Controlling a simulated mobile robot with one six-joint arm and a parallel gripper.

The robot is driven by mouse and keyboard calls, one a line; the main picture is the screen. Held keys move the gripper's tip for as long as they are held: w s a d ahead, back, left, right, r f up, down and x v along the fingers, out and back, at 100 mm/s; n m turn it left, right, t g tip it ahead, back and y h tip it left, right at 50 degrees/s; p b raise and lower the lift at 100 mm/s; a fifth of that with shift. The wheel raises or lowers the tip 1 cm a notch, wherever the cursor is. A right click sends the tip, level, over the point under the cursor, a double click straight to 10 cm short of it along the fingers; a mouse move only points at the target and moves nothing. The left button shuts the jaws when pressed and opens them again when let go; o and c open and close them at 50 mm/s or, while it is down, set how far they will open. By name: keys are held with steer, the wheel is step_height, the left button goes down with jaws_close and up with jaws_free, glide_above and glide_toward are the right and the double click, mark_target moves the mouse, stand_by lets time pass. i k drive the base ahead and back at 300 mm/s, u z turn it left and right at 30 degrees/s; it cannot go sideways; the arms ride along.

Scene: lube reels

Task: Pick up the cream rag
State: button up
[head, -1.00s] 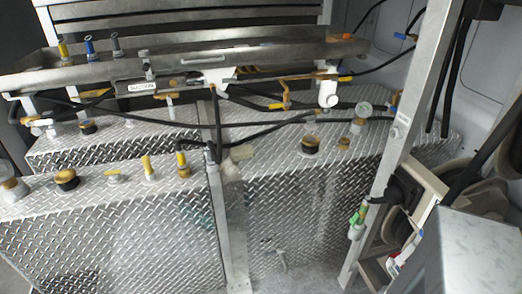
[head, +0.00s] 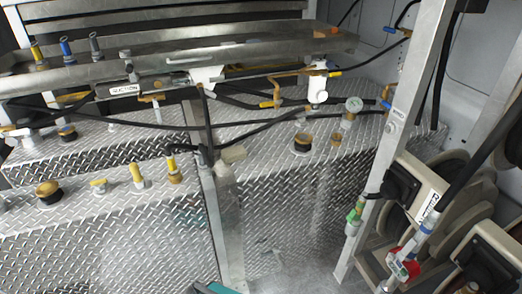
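A metal tray (head: 180,62) with valves and hoses runs above the diamond-plate tanks (head: 110,235). Hose reels (head: 470,205) and a slanted metal post (head: 400,120) stand at right. A teal-and-dark object (head: 217,288) shows at the bottom edge. Bare floor shows at lower middle.

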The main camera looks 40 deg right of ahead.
mark_target(229, 155)
steer(key=u, duration=0.75)
steer(key=k, duration=0.1)
steer(key=z, duration=1.95)
steer(key=k, duration=0.9)
steer(key=u, duration=0.15)
steer(key=i, duration=0.65)
